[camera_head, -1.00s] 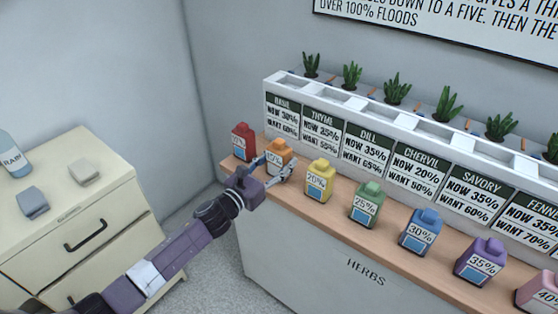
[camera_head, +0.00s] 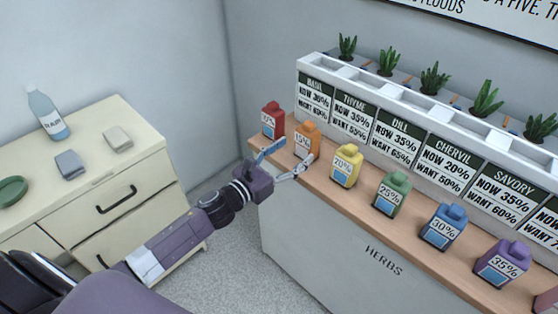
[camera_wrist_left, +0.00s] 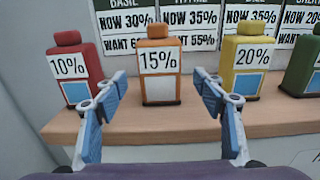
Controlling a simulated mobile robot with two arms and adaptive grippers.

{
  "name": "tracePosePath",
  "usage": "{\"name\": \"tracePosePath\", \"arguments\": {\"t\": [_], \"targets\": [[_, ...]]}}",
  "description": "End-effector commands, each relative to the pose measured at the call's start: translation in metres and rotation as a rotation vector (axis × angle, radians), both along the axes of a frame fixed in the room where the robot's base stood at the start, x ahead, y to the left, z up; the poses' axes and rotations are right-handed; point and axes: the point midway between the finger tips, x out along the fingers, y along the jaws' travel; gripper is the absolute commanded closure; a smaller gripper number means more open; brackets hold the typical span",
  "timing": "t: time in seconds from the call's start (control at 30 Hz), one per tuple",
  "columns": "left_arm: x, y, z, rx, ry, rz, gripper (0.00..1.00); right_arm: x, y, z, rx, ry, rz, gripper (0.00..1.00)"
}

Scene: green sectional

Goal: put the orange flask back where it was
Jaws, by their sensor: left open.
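The orange flask (camera_head: 307,139), labelled 15%, stands upright on the wooden shelf between the red flask (camera_head: 272,119) and the yellow flask (camera_head: 346,165). My left gripper (camera_head: 284,158) is open and empty just in front of the orange flask. In the left wrist view the orange flask (camera_wrist_left: 159,68) stands centred beyond the two spread fingers (camera_wrist_left: 160,115), with clear space between it and them. My right gripper is not in view.
Green (camera_head: 391,193), blue (camera_head: 443,226) and purple (camera_head: 502,262) flasks continue the row to the right. A white planter (camera_head: 420,105) with herb signs stands behind. A cream drawer cabinet (camera_head: 90,190) on the left holds a bottle (camera_head: 47,114) and small blocks.

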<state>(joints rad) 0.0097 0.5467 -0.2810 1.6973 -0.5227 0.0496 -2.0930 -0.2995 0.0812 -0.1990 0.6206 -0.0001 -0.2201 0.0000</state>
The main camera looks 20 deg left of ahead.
Motion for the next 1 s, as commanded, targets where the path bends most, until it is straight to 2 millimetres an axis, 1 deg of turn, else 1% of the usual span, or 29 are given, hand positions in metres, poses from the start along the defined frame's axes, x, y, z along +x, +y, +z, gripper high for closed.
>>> {"name": "tracePosePath", "arguments": {"t": [0.03,0.1,0.3,0.5,0.77,0.83,0.87,0.97,1.0], "targets": [[-0.010,0.003,-0.002,0.000,0.003,0.000,0.36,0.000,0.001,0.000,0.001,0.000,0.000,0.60],[-0.020,0.007,-0.002,0.001,0.003,0.001,0.36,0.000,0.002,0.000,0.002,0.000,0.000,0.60],[-0.043,0.016,-0.001,0.000,0.001,0.000,0.36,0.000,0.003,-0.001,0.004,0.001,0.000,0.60],[-0.052,0.019,0.000,0.001,0.000,0.001,0.36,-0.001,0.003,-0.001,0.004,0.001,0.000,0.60],[-0.053,0.020,-0.001,-0.003,0.003,0.002,0.36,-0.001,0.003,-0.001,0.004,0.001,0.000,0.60],[-0.052,0.024,-0.011,-0.036,0.031,0.015,0.36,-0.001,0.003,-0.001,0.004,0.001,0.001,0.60],[-0.052,0.026,-0.020,-0.064,0.055,0.027,0.36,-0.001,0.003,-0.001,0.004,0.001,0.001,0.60],[-0.054,0.044,-0.070,-0.236,0.192,0.100,0.36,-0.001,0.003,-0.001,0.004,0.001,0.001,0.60],[-0.058,0.053,-0.098,-0.337,0.268,0.147,0.36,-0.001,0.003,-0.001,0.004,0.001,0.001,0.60]]}}
